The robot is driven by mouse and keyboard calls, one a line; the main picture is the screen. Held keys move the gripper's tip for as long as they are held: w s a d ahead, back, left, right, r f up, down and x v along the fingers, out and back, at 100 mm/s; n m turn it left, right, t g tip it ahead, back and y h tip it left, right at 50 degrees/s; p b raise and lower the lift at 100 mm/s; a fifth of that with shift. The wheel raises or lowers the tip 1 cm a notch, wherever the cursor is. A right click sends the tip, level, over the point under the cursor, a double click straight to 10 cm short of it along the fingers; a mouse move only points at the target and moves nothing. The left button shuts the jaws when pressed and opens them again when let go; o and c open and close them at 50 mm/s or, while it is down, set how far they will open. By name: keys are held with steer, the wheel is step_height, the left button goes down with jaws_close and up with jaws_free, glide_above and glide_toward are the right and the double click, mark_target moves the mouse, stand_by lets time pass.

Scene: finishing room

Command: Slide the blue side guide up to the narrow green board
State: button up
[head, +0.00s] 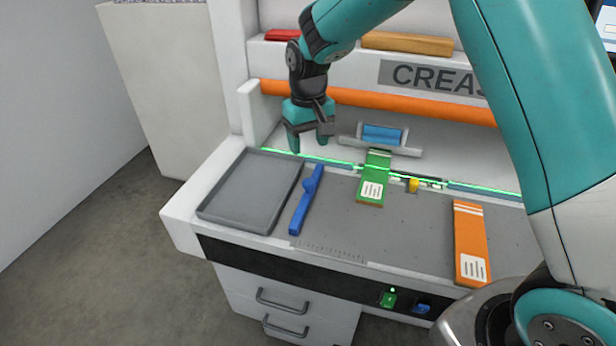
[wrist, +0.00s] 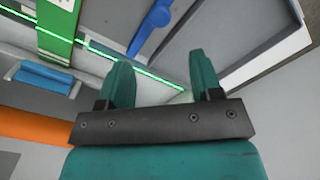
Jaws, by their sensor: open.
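The blue side guide (head: 306,200) is a narrow bar with a raised knob, lying on the grey bed to the right of the grey tray. It also shows at the top of the wrist view (wrist: 151,25). The narrow green board (head: 375,178), with a white label, lies to the right of the guide, with a clear gap between them. It shows at the upper left of the wrist view (wrist: 57,25). My gripper (head: 309,145) is open and empty, raised above the back of the bed, behind the guide. In the wrist view its two fingers (wrist: 161,75) stand apart.
A grey tray (head: 213,205) sits left of the guide. An orange board (head: 469,243) lies at the right. A green light line (head: 335,162), a yellow piece (head: 413,185) and a blue roller (head: 382,134) are at the back, below an orange bar (head: 350,97).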

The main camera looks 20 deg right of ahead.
mark_target(308, 182)
step_height(308, 182, down, 11)
steer(key=shift+f+p, duration=0.2)
steer(key=shift+p, duration=0.95)
